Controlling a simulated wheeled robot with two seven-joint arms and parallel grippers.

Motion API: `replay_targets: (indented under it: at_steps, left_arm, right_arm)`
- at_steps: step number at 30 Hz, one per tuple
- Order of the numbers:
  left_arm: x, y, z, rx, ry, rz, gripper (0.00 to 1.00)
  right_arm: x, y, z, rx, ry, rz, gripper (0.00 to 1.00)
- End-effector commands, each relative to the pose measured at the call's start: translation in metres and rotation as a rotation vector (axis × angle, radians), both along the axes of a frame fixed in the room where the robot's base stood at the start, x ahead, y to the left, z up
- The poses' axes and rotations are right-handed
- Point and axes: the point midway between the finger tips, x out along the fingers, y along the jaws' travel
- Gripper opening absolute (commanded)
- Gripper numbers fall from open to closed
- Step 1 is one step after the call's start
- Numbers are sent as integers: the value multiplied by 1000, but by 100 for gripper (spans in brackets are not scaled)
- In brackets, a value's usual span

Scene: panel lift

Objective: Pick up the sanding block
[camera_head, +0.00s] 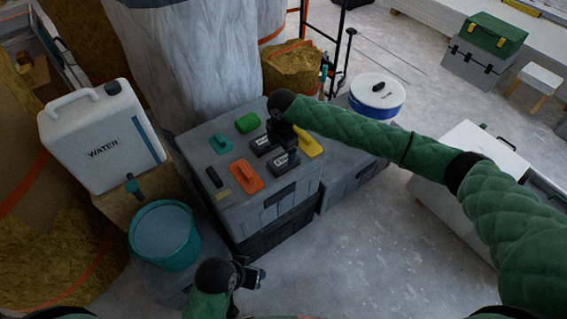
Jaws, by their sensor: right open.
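Several small items lie on top of a grey case (300,196). I cannot tell for sure which one is the sanding block. A plain green block (247,122) lies near the back edge. A small black piece (214,177) and a small tan piece (222,194) lie near the left edge. My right gripper (290,156) is open above the case, pointing down between a dark labelled block (279,166) and a yellow handled tool (309,146). It partly hides what is beneath. My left gripper (258,278) is low in front of the case, away from the items; its jaws are unclear.
Another dark labelled block (262,146), a teal tool (220,144) and an orange handled tool (246,177) share the case top. A white water canister (100,138) and teal bucket (165,240) stand left. A white-and-blue tub (377,96) stands behind right.

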Motion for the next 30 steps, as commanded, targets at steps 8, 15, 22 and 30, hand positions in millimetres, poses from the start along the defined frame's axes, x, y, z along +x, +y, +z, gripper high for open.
replay_targets:
  at_steps: [8, 15, 22, 30]
  left_arm:
    - [-1, 2, 4, 4, 4, 1, 42]
    - [-2, 5, 8, 12, 13, 3, 42]
    - [-5, 14, 19, 34, 35, 9, 42]
    - [-8, 21, 20, 49, 52, 14, 42]
  right_arm:
    - [7, -7, -10, -20, 4, 17, 85]
    - [8, -7, -27, -19, 2, 16, 85]
    - [10, -6, -53, -20, 3, 15, 85]
    - [10, -6, -75, -18, 1, 16, 85]
